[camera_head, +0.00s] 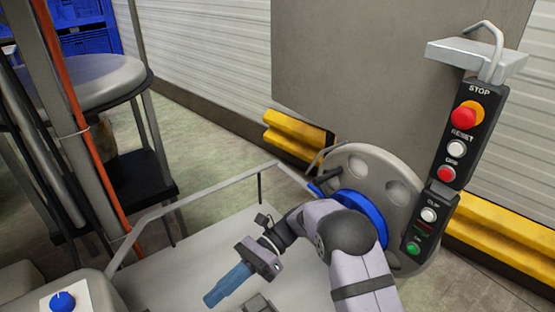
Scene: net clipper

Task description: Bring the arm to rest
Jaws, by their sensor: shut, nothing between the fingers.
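My gripper (228,285) is at the lower middle of the head view, on the end of my dark grey and lilac arm. Its blue fingers are together and hold nothing. They point down and to the left, over the light grey table surface (205,240). I cannot tell the exact height of the fingers above that surface. My arm is bent, with its elbow close in front of a round grey disc with a blue ring.
A control box (445,165) with STOP and RESET buttons stands at the right. Yellow barriers (300,135) run along the wall. A grey rail (215,190) edges the table. A blue knob (62,301) is at lower left. A round-topped stand (95,80) is at upper left.

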